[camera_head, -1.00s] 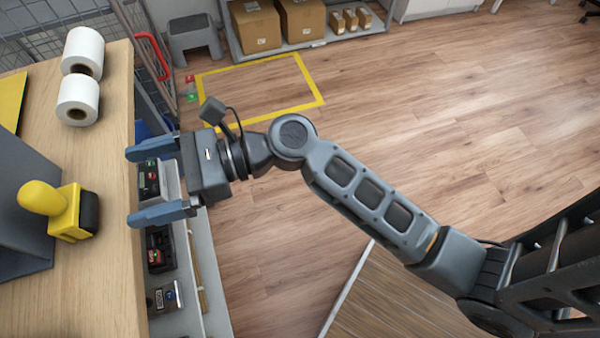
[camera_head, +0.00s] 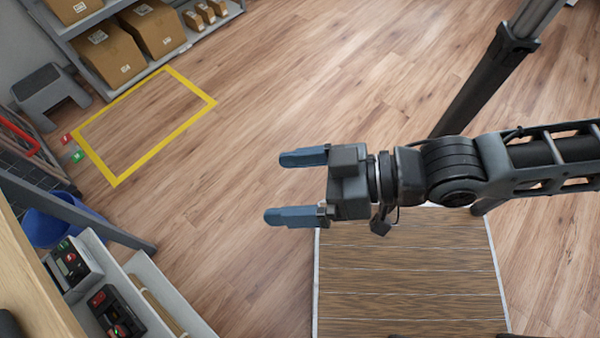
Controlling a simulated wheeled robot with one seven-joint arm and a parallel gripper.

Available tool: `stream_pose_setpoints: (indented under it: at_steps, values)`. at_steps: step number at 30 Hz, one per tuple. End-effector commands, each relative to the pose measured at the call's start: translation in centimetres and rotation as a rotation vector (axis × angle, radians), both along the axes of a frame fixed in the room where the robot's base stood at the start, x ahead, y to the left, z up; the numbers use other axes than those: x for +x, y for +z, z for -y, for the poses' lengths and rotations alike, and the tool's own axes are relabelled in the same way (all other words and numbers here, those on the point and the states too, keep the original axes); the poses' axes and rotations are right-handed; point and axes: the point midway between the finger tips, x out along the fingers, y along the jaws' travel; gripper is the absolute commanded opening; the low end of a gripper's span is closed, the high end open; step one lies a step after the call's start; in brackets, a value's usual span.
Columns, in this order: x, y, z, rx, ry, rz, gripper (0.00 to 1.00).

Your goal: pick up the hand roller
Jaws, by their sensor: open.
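My gripper (camera_head: 275,188) is open and empty, its two blue fingers pointing left over the bare wood floor. It is apart from everything around it. The counter (camera_head: 30,275) shows only as a strip of pale wood at the lower left, well away from my gripper. No hand roller can be made out in the current view. A small dark shape (camera_head: 8,325) at the bottom left corner on the counter is cut off, and I cannot tell what it is.
Devices (camera_head: 72,265) sit on a low shelf beside the counter. A blue bin (camera_head: 45,228), a grey step stool (camera_head: 48,92) and a shelf with cardboard boxes (camera_head: 108,55) stand at the left. The floor (camera_head: 230,130) ahead of my gripper is clear.

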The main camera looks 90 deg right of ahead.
Motion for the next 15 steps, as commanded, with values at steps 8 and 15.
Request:
stream_pose_setpoints:
  at_steps: [8, 15]
  values:
    - [-2.1, 2.7, -0.6, -0.275, 0.088, 0.038, 1.0]
    - [-2.1, 2.7, -0.6, -0.276, 0.088, 0.038, 1.0]
